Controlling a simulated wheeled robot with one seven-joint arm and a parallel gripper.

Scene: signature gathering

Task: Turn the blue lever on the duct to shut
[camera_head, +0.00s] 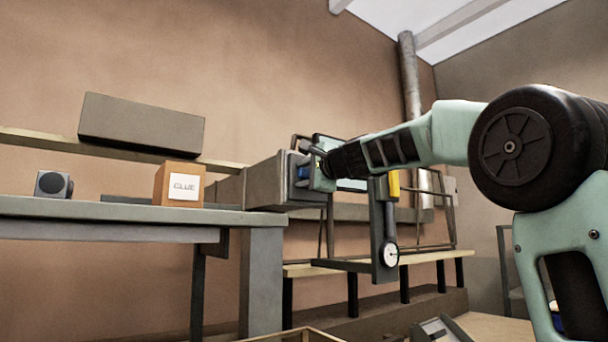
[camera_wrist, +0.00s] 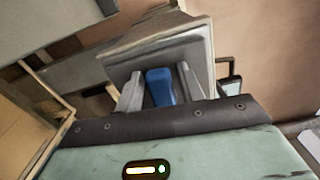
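The blue lever (camera_wrist: 160,87) is at the end face of the grey duct (camera_wrist: 165,52), in the middle of the wrist view. The two grey fingers of my gripper (camera_wrist: 161,92) stand on either side of it, with narrow gaps showing, so the gripper looks open around the lever. In the head view my gripper (camera_head: 304,171) is at the right end of the duct (camera_head: 267,185). A small part of the blue lever (camera_head: 303,173) shows there. The lever's pivot and far end are hidden.
A grey table (camera_head: 130,214) at left carries an orange box marked CLUE (camera_head: 178,184) and a dark speaker-like cube (camera_head: 53,185). A wooden bench (camera_head: 430,256) stands behind.

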